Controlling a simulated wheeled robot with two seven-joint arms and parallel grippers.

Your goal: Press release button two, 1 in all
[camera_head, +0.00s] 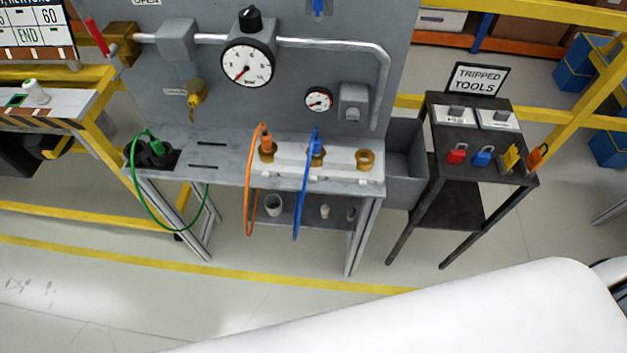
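A grey workbench (215,172) stands across the middle with a white connector block (342,157) on its right part. An orange hose plug (266,143) and a blue hose plug (316,145) sit in brass sockets on the block, their hoses hanging over the bench front. A third brass socket (365,159) at the right is empty. Small pale parts show along the block's front edge; I cannot tell which, if any, is release button two. Neither gripper is in view. A large white part at the lower right looks like my own arm.
A green cable (137,190) loops off the bench's left end. A grey panel with gauges (247,63) rises behind. A dark stand (477,178) with padlocks and a "TRIPPED TOOLS" sign (478,79) stands right. The floor in front is clear.

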